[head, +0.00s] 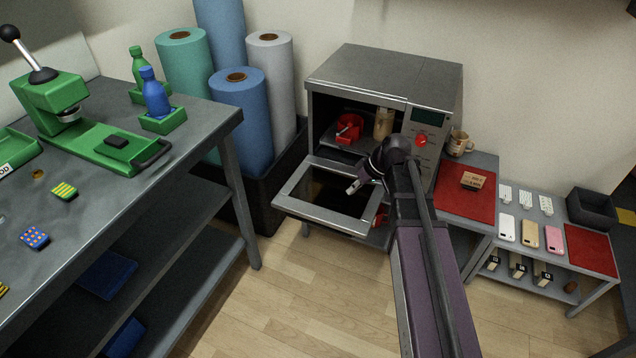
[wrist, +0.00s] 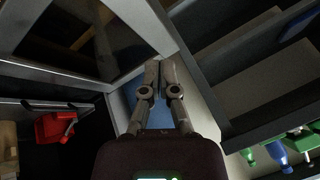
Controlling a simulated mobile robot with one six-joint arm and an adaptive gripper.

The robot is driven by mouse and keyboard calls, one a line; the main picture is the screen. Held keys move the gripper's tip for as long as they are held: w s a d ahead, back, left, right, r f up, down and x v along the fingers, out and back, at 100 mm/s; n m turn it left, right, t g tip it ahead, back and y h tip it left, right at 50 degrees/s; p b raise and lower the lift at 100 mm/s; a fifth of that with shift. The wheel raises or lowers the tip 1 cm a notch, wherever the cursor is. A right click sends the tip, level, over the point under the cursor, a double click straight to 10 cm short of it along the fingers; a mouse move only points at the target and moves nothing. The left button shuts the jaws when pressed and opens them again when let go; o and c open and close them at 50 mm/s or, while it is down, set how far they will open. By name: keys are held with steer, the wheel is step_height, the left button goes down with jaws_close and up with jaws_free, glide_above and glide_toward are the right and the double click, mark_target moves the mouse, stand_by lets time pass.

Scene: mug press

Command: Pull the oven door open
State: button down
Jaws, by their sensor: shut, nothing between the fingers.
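The grey oven (head: 385,75) stands against the back wall with its front open. Its door (head: 325,214), a metal frame around a dark window, is hinged low and folded down, looking close to level. My gripper (head: 353,188) is shut and empty, over the inner side of the lowered door in the head view. In the wrist view, my shut fingers (wrist: 160,68) point past the door frame (wrist: 135,35); whether they touch it I cannot tell. A red item (head: 349,128) and a tan cup-like item (head: 383,123) sit inside the oven. The door's outer face is hidden.
A grey workbench (head: 180,180) with a green press (head: 55,95) stands left of the door. Several rolls (head: 240,110) stand in a dark bin behind. A side table with a red mat (head: 450,203) is right of the oven. The wooden floor (head: 300,300) in front is clear.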

steer(key=w+a+r+n+y, duration=0.2)
steer(key=w+r+n+y, duration=0.1)
steer(key=w, duration=0.3)
steer(key=shift+r+n, duration=0.5)
steer(key=shift+r, duration=0.2)
steer(key=shift+a+f, duration=0.1)
steer(key=shift+a, duration=0.05)
steer(key=d+f+b+x, duration=0.1)
steer(key=b+x, duration=0.9)
steer(key=x, duration=0.2)
steer(key=shift+s+f, duration=0.55)
steer(key=shift+f, duration=0.05)
steer(key=shift+d, duration=0.1)
